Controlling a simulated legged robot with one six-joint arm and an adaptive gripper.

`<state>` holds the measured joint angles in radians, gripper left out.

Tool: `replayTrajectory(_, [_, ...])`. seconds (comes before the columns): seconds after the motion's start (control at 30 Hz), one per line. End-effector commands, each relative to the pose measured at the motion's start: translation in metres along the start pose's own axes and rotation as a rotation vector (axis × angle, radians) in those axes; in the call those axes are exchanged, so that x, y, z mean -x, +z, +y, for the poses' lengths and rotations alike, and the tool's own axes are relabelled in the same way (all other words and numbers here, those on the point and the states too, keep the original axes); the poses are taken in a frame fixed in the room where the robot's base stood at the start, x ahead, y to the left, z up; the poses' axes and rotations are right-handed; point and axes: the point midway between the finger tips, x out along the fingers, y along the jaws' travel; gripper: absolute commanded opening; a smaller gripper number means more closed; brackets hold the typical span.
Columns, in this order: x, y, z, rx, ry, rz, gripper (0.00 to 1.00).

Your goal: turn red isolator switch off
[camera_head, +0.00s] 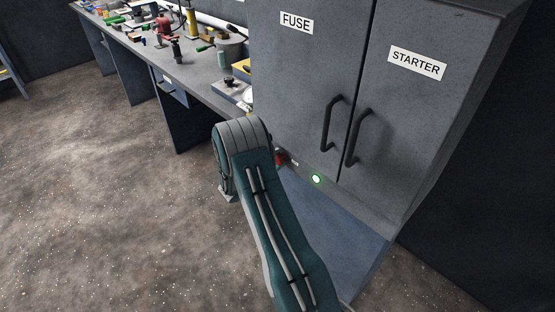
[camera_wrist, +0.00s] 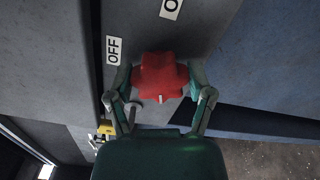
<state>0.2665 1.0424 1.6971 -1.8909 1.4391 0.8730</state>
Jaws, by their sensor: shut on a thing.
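The red isolator switch (camera_wrist: 160,76) is a lobed red knob on the grey cabinet front, in the middle of the wrist view. My gripper (camera_wrist: 160,84) has one finger on each side of it and is shut on it. A white line on the knob's lower edge points toward my gripper's body. An "OFF" label (camera_wrist: 113,50) is left of the knob, and a partly cut-off label (camera_wrist: 171,8) is above it. In the head view, a small red part of the switch (camera_head: 281,159) shows beside my arm; my gripper is hidden there.
The grey cabinet (camera_head: 311,100) has doors marked "FUSE" and "STARTER", with two dark handles (camera_head: 343,130). A workbench (camera_head: 190,72) with tools stands at the left. Open floor (camera_head: 110,200) lies left of my arm.

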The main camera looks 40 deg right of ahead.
Motion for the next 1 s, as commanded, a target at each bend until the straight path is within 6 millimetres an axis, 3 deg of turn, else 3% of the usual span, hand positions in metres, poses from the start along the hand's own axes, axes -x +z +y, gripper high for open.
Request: replayTrajectory(1.0, [-0.0002,0.0002,-0.003,0.957,-0.005,0.004,0.21])
